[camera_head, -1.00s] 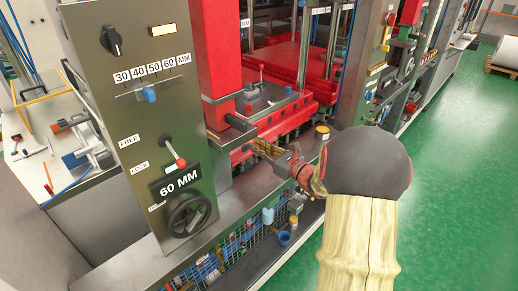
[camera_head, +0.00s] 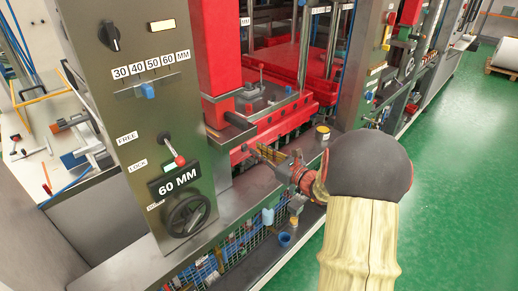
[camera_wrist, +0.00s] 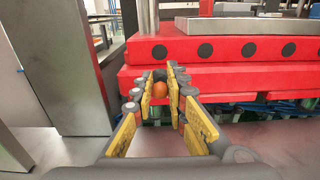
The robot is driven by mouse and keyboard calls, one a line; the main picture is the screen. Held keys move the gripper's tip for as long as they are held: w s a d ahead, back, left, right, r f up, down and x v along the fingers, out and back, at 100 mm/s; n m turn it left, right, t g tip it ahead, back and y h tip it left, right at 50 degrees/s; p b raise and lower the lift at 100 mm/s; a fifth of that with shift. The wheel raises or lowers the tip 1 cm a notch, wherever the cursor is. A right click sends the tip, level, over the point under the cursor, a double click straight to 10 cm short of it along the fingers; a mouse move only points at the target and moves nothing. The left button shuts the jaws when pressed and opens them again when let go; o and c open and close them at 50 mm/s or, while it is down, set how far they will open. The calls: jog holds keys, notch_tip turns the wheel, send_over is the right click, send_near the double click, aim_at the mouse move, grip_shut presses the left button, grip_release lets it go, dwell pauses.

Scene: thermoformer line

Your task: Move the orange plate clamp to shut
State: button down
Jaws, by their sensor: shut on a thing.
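The orange knob (camera_wrist: 159,90) of the plate clamp shows in the wrist view between the finger pads, in front of the red press platen. The rest of the clamp is hidden by the fingers. My gripper (camera_wrist: 160,77) is shut on the knob, with its yellow pads on either side. In the head view my gripper (camera_head: 259,149) reaches left to the front edge of the red platen. The knob cannot be made out there, and the clamp's exact position is hard to tell.
A grey control panel (camera_head: 140,120) stands left of my gripper, with a red-knobbed lever (camera_head: 175,150) and a black handwheel (camera_head: 188,214). Green floor (camera_head: 460,180) is open at right.

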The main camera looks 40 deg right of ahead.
jog(key=shift+f, duration=0.15)
jog(key=shift+s+f+b, duration=0.1)
jog(key=shift+f+b, duration=0.65)
jog(key=shift+f, duration=0.35)
jog(key=shift+f+b, duration=0.7)
jog(key=shift+f, duration=0.4)
jog(key=shift+w, duration=0.2)
jog(key=shift+w+f, duration=0.1)
jog(key=shift+f, duration=0.25)
jog(key=c, duration=1.8)
grip_release()
jog(key=shift+r, duration=0.15)
jog(key=shift+o, duration=0.6)
